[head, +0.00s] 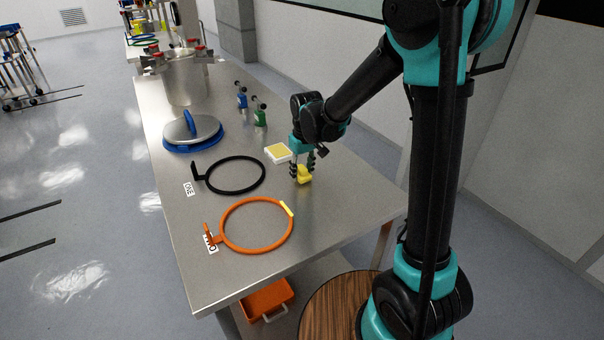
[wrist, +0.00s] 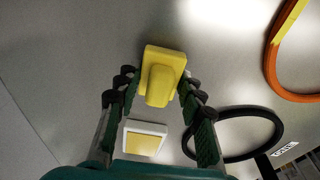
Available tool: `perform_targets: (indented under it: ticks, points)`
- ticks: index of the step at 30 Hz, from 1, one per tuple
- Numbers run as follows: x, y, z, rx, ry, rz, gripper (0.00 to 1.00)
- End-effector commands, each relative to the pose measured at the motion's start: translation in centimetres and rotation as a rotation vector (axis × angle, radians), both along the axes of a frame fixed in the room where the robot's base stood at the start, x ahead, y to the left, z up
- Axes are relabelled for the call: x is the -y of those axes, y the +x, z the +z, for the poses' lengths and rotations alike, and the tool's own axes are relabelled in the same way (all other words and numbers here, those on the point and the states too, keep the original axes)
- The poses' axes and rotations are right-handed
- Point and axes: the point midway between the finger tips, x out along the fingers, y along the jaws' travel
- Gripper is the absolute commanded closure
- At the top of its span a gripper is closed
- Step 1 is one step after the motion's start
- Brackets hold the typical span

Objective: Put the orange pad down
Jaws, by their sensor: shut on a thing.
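My gripper (head: 302,168) points down over the right part of the steel table and is shut on a yellow pad (head: 305,176). In the wrist view the pad (wrist: 163,57) is a yellow block with a raised grip, between the fingertips (wrist: 156,86). It is at or just above the table top; I cannot tell if it touches. The pad looks yellow, and no orange pad shows. An orange ring (head: 225,237) with a tab and a yellow patch lies flat at the table's near end.
A white tray with a yellow inside (head: 278,153) lies just behind my gripper. The table (head: 330,215) is bare to the right.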

Motion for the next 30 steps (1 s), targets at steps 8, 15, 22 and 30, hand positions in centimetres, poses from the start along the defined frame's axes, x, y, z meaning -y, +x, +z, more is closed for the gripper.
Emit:
perform_targets:
  ticks: [8,15,22,30]
  points:
    - [0.0,0.0,-0.9,0.0,0.0,0.0,0.93]
    - [0.0,0.0,-1.3,0.0,0.0,0.0,0.93]
    - [0.0,-0.1,-1.5,-0.001,-0.001,0.0,0.45]
    - [0.0,0.0,-1.5,0.0,0.0,0.0,0.41]
